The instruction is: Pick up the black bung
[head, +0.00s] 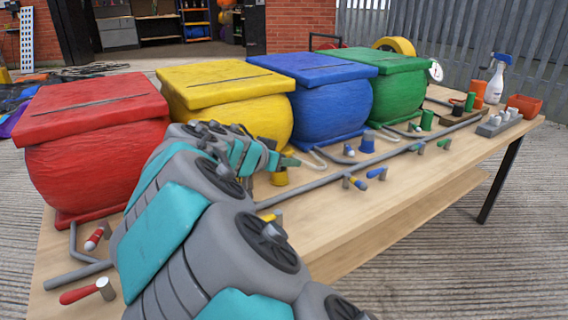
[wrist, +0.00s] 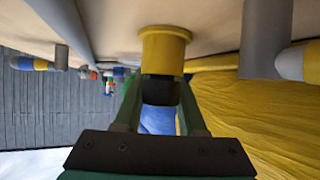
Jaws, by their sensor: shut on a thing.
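The black bung (wrist: 160,91) shows in the wrist view as a short dark block between the two green fingers of my gripper (wrist: 162,95). The fingers are shut on its sides. Right beyond it is a yellow flanged collar (wrist: 165,48) on the tabletop; I cannot tell whether the bung still touches it. In the head view my gripper (head: 287,161) is just above the yellow collar (head: 279,177), in front of the yellow and blue bags. The bung is not clear to see there.
Red (head: 95,155), yellow (head: 228,100), blue (head: 322,95) and green (head: 395,85) bulging covered units line the back of the table (head: 360,225). A grey pipe (head: 345,175) with small coloured valves runs along the tabletop. A spray bottle (head: 496,80) stands at the far right.

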